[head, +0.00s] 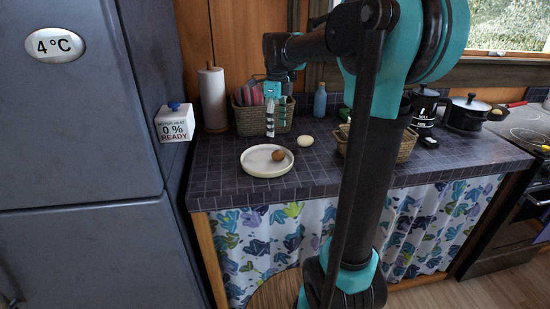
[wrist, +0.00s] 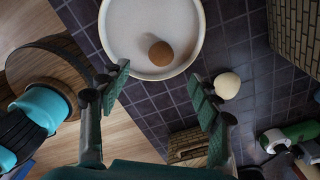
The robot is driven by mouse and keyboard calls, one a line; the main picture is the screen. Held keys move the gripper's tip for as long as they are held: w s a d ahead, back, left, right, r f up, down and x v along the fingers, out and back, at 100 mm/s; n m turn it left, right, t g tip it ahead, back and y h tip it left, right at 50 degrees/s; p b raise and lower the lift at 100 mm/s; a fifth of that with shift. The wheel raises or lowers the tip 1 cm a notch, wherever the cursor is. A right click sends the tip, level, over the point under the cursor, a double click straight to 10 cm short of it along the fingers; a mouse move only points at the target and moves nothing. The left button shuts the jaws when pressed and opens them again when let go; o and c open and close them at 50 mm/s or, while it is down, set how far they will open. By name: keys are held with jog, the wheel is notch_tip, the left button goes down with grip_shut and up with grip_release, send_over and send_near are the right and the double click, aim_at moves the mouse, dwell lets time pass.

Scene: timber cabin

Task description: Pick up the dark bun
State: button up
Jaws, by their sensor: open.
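The dark bun (head: 278,155) is small, brown and round. It lies on a pale round plate (head: 254,170) on the tiled counter, toward the plate's right side. In the wrist view the dark bun (wrist: 160,53) is inside the plate's rim (wrist: 108,48), beyond the fingertips. A cream-coloured bun (head: 305,141) lies on the counter behind and to the right of the plate; it also shows in the wrist view (wrist: 227,85). My gripper (head: 270,122) is above the counter near the plate's back edge. In the wrist view my gripper (wrist: 157,79) is open and empty.
A wicker basket with cloths (head: 247,122) and a paper towel roll (head: 212,98) stand behind the plate. Another basket (head: 404,149) is at the right, partly behind my arm. A blue bottle (head: 320,100) stands at the back. The counter left of the plate is clear.

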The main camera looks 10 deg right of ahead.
aim_at(277, 151)
notch_tip(277, 151, down, 11)
jog(key=shift+w+d, duration=0.1)
jog(key=shift+w, duration=0.05)
dwell(0.4)
jog(key=shift+c, duration=0.2)
jog(key=c, duration=1.1)
jog(key=shift+c, duration=0.2)
